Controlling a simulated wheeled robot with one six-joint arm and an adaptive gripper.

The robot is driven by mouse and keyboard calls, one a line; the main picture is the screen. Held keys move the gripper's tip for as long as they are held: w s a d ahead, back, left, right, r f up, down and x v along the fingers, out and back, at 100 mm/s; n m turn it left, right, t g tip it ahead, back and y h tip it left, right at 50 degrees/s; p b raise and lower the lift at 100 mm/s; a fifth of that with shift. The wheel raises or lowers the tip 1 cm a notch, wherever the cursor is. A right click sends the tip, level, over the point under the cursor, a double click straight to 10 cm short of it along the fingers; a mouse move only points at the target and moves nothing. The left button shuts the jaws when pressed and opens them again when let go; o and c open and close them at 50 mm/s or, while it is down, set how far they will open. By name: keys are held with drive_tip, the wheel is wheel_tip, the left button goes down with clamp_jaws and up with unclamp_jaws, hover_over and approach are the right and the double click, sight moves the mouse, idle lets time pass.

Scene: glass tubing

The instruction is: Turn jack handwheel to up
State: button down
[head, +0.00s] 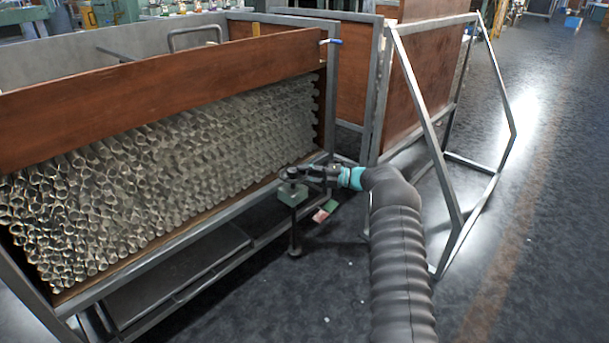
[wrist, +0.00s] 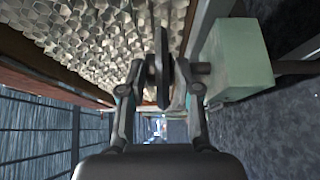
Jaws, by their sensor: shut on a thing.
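The jack's dark handwheel (head: 290,174) sits at the top of its small green box (head: 292,193), by the near right corner of the tube crate. A dark post runs from the box down to a foot on the floor. My gripper (head: 305,171) reaches the handwheel from the right. In the wrist view the handwheel (wrist: 162,65) shows edge-on as a thin dark disc between the fingers of my gripper (wrist: 161,75), which is shut on it. The green box (wrist: 238,60) is right of the fingers there. The wheel's turn position cannot be told.
The crate (head: 160,62) of stacked glass tubes (head: 150,180) stands left of the jack. A grey metal frame (head: 425,120) with brown panels stands to the right. Small red and green pieces (head: 325,211) lie near the post. The floor at right is mostly clear.

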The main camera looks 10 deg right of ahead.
drive_tip(key=shift+w+a+f+n+g+y, duration=0.1)
drive_tip(key=shift+w+a+n+g+y, duration=0.15)
drive_tip(key=shift+n+g, duration=0.5)
drive_tip(key=shift+w+n+g+y, duration=0.15)
drive_tip(key=shift+n+g+y, duration=0.25)
drive_tip(key=shift+g, duration=0.65)
drive_tip(key=c, duration=0.8)
unclamp_jaws()
drive_tip(key=shift+a, duration=0.1)
drive_tip(key=shift+d, duration=0.3)
